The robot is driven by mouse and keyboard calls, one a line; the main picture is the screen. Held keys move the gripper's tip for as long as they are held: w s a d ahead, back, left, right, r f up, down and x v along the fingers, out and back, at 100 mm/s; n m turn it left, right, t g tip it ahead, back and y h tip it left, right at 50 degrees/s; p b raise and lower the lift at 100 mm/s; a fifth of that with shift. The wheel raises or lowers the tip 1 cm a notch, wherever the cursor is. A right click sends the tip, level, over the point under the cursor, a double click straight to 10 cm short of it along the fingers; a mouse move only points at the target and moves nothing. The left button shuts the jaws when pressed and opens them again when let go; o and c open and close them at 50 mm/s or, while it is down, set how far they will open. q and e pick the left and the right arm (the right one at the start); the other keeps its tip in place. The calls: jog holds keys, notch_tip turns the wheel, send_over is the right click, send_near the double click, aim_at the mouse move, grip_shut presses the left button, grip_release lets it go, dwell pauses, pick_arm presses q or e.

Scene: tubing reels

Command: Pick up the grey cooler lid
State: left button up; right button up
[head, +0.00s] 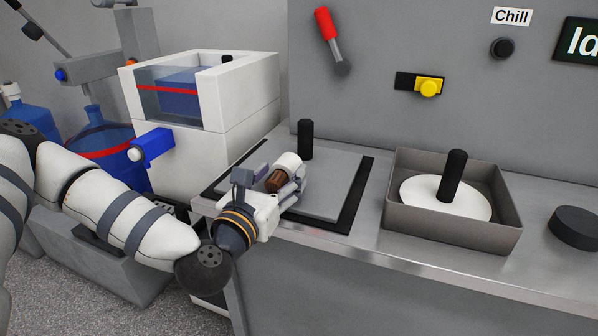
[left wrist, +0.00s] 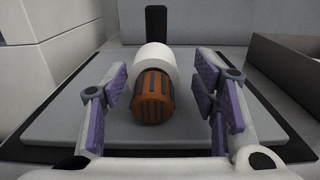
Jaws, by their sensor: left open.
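What looks like the grey cooler lid is a flat grey plate (head: 328,198) with an upright black handle (head: 305,140), set within a black border on the steel counter. It also shows in the left wrist view (left wrist: 62,122), with its black handle (left wrist: 156,22) behind. My left gripper (head: 284,178) is open over the near left part of the plate. A white cylinder with a brown ribbed end (left wrist: 153,97) appears between its fingers, with gaps on both sides. I cannot tell whether it rests on the plate. My right gripper is not in view.
To the right, a grey-brown open box (head: 413,218) holds a white disc with a black post (head: 453,176). A black round knob (head: 576,228) lies further right. A white cooler box (head: 240,105) stands left of the plate. A grey wall panel rises behind the counter.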

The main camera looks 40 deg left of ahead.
aim_at(291, 157)
pick_arm(q)
jog(key=x, duration=0.5)
jog(key=shift+w+a+r+p, duration=0.1)
jog(key=shift+w+a+p, duration=0.15)
jog(key=shift+a+p, duration=0.1)
grip_shut()
